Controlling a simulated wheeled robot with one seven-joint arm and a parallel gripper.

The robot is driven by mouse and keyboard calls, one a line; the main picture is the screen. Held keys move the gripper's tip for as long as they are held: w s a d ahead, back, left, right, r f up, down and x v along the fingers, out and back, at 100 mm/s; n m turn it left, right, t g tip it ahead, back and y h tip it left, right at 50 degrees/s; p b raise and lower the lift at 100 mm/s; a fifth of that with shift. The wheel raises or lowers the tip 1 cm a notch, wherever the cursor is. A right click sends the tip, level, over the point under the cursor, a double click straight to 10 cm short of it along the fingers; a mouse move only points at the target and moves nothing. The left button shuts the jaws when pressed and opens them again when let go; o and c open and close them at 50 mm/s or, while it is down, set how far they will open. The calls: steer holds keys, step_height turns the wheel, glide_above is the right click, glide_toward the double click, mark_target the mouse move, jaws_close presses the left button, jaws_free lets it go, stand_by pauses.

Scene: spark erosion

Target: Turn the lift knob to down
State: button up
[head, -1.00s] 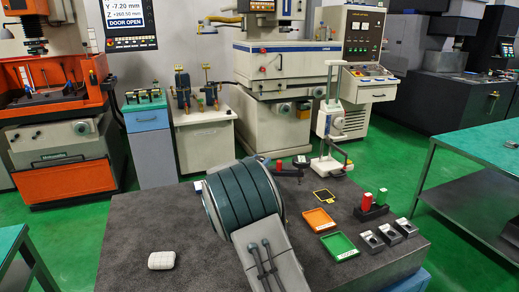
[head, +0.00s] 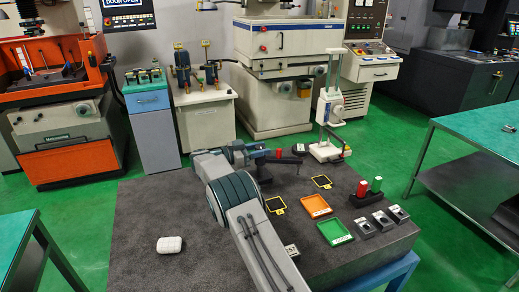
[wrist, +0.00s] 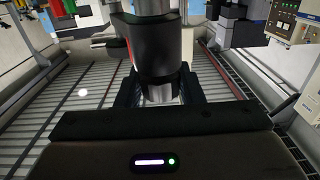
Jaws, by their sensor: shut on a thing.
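In the wrist view my gripper (wrist: 160,90) has its two dark fingers shut on a dark cylinder (wrist: 152,52) with a silvery lower part. I cannot tell whether this cylinder is the lift knob, and no up or down marking can be read. In the head view my arm reaches over the dark table from the front and bends right. My gripper (head: 262,155) is near a small red part (head: 279,153) at the back of the table, its fingertips too small to make out. A white upright stand (head: 326,125) is to the right of it.
An orange tray (head: 315,206) and a green tray (head: 334,232) lie right of my arm. A black holder (head: 368,198) with red and green pieces and several grey blocks (head: 381,221) are farther right. A white lump (head: 170,245) lies left, with bare table around it.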

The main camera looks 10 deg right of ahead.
steer(key=shift+m+g, duration=0.7)
steer(key=shift+g, duration=0.4)
steer(key=o, duration=1)
steer(key=shift+c, duration=0.2)
steer(key=a+b, duration=0.1)
steer(key=a, duration=0.6)
steer(key=shift+s+a+b, duration=0.2)
steer(key=shift+s+b, duration=0.1)
steer(key=shift+s, duration=0.1)
steer(key=shift+r, duration=0.1)
